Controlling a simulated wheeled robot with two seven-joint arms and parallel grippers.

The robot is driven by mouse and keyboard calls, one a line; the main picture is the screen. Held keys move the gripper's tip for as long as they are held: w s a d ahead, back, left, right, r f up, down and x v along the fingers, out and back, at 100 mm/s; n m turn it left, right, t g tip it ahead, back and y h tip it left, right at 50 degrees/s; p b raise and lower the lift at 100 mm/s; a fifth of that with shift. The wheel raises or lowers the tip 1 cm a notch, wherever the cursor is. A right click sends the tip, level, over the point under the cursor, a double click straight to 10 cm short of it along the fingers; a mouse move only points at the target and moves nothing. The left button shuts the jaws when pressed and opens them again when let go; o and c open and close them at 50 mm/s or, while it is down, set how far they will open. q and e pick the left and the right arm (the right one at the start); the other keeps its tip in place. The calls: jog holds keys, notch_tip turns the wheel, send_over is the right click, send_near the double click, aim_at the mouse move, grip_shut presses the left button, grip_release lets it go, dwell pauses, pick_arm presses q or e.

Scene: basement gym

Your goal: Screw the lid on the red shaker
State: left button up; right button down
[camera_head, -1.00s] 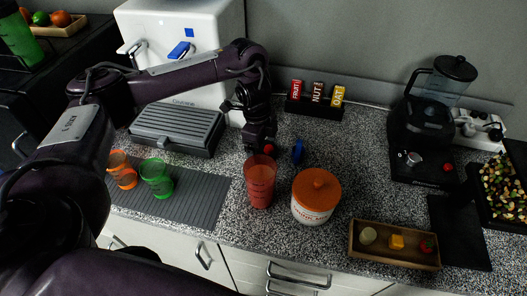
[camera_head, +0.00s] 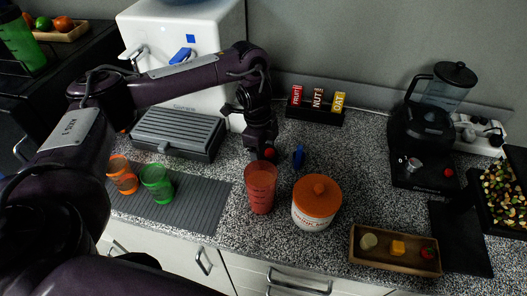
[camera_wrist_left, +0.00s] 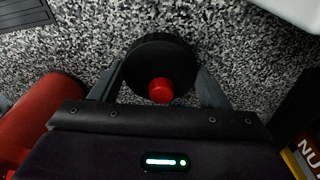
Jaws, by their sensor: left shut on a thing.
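The red shaker (camera_head: 260,188) stands upright on the speckled counter, its open top facing up. It also shows at the left edge of the left wrist view (camera_wrist_left: 38,125). My left gripper (camera_head: 265,150) is just behind the shaker. It is shut on a round black lid with a red cap; the lid (camera_wrist_left: 160,62) sits between the fingers in the left wrist view. In the head view only the red cap (camera_head: 269,153) of the lid shows clearly. Whether the lid touches the counter cannot be told. My right gripper is not in view.
An orange-lidded tub (camera_head: 315,205) stands close right of the shaker, with a blue object (camera_head: 298,157) behind it. Green (camera_head: 157,183) and orange (camera_head: 122,175) shakers stand left on a ribbed mat (camera_head: 190,208). A wooden tray (camera_head: 395,262) lies at front right.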

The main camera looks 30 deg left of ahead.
aim_at(263, 153)
pick_arm(q)
notch_tip(263, 153, up, 19)
jog(key=p, duration=0.4)
jog(key=shift+r+p, duration=0.15)
jog(key=shift+p, duration=0.15)
